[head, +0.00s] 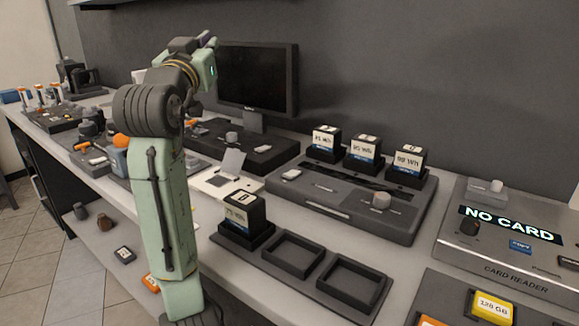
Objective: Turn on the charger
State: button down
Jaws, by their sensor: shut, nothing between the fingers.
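The charger (345,205) is a dark grey box in the right half of the head view. I cannot tell the switch's setting. Three labelled batteries (362,152) stand upright in black sockets along its back. My gripper (211,42) is at the upper left, high above the bench and well apart from the charger. It is shut and empty; its fingers are small and partly hidden by my arm.
A tray (309,275) before the charger holds one battery (241,214) in its left slot; two slots are empty. A card reader (510,235) showing "NO CARD" stands right. A monitor (257,78) stands behind. Small devices crowd the bench to the left.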

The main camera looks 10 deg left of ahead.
jog(key=w+d+f+m+g+h, duration=0.4)
jog(key=w+d+f+g, duration=0.2)
jog(key=d+f, duration=0.1)
jog(key=s+d+f+m+g, duration=0.1)
jog(key=s+d+f+g, duration=0.1)
jog(key=f+g, duration=0.1)
jog(key=s+d+f+m+g+h+b, duration=0.1)
jog(key=s+d+f+g, duration=0.1)
jog(key=d+f+g, duration=0.1)
jog(key=shift+f+g+h, duration=0.3)
jog(key=shift+f+g, duration=0.5)
jog(key=shift+g, duration=0.1)
jog(key=shift+w+f, duration=0.1)
jog(key=shift+w, duration=0.05)
send_near(297, 171)
jog(key=w, duration=0.1)
jog(key=w+d+p, duration=0.1)
jog(key=shift+w+d, duration=0.25)
jog(key=shift+w, duration=0.1)
jog(key=shift+s+a+f, duration=0.1)
jog(key=shift+s+f, duration=0.1)
jog(key=shift+f, duration=0.95)
jog(key=shift+s+f, duration=0.1)
jog(key=shift+f, duration=0.55)
